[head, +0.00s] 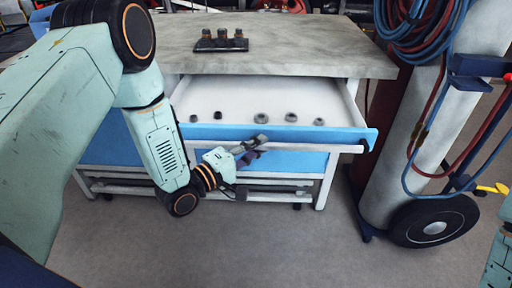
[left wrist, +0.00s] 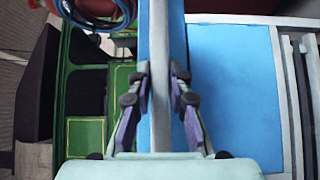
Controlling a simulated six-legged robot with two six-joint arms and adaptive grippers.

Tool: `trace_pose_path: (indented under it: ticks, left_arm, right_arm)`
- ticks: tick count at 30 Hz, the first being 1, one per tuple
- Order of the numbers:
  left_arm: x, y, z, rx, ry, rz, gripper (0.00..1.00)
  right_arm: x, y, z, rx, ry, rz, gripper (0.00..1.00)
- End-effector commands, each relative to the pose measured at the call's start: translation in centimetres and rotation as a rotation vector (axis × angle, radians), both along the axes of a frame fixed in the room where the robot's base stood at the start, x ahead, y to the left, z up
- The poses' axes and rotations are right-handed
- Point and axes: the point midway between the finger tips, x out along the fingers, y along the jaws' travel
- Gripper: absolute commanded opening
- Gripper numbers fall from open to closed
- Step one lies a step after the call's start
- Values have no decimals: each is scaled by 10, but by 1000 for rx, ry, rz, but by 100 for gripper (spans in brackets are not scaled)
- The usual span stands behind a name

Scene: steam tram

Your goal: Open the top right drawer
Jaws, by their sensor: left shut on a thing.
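The top right drawer (head: 320,134) of the workbench is pulled out, with its white inside (head: 250,95) showing. It has a blue front and a pale bar handle (head: 310,146) along it. My left gripper (head: 252,148) is at the middle of the drawer front, shut on the handle. In the left wrist view, the fingers of my left gripper (left wrist: 160,95) sit on both sides of the pale handle bar (left wrist: 160,45), beside the blue drawer front (left wrist: 177,30). My right gripper is out of view.
Several small dark rings or nuts (head: 261,118) lie in the drawer. A black holder (head: 221,43) with brown pieces stands on the grey worktop (head: 310,60). A wheeled gas-cylinder cart (head: 432,225) with hoses stands close at right. The floor (head: 300,245) in front is clear.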

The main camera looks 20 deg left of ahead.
Motion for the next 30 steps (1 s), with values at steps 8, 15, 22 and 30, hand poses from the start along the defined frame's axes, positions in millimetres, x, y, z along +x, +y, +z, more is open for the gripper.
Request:
trace_pose_path:
  ticks: [8, 15, 22, 30]
  left_arm:
    - [1, 0, 1, -1, -3, 0, 19]
    - [-1, 0, 1, -1, -3, 1, 28]
    - [-5, 2, 1, -1, -2, 3, 28]
    - [-37, 21, 1, -4, 0, 6, 28]
  right_arm:
    - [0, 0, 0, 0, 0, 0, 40]
    - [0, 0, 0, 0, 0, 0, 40]
    - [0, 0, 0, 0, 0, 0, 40]
    - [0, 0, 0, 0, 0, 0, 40]
